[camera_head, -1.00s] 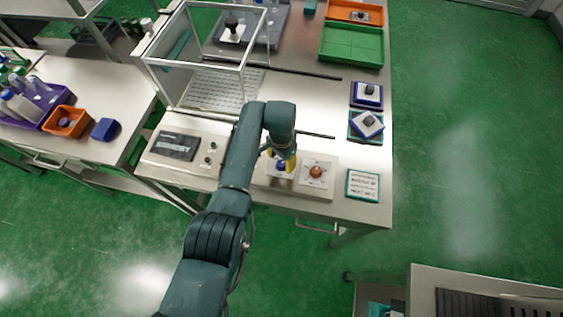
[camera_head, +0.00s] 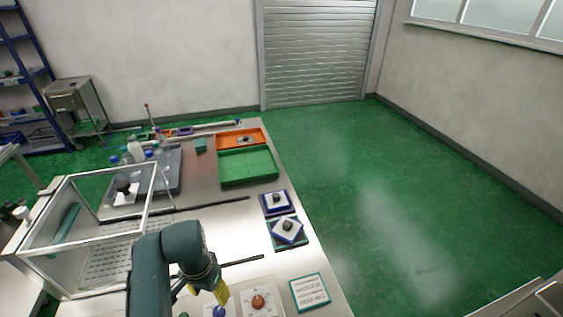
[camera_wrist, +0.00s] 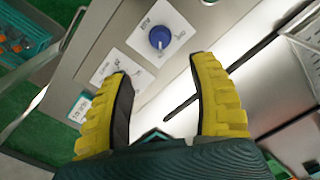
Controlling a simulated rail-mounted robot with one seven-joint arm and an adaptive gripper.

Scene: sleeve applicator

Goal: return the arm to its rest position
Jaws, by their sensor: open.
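My gripper (camera_head: 208,298) hangs over the front of the steel bench (camera_head: 228,213) in the head view, above the control panel. In the wrist view my gripper (camera_wrist: 160,95) shows two yellow ribbed fingers wide apart with nothing between them. A blue knob (camera_wrist: 159,38) on a white plate lies beyond the fingertips. In the head view the blue knob (camera_head: 218,312) is partly covered by the gripper. The red-orange knob (camera_head: 258,302) sits to its right.
A clear framed enclosure (camera_head: 90,220) stands left of my arm. A green tray (camera_head: 247,167) and an orange tray (camera_head: 241,139) lie at the back. Two blocks with dark knobs (camera_head: 276,202) (camera_head: 287,230) and a label card (camera_head: 310,292) line the right edge. Open green floor lies right.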

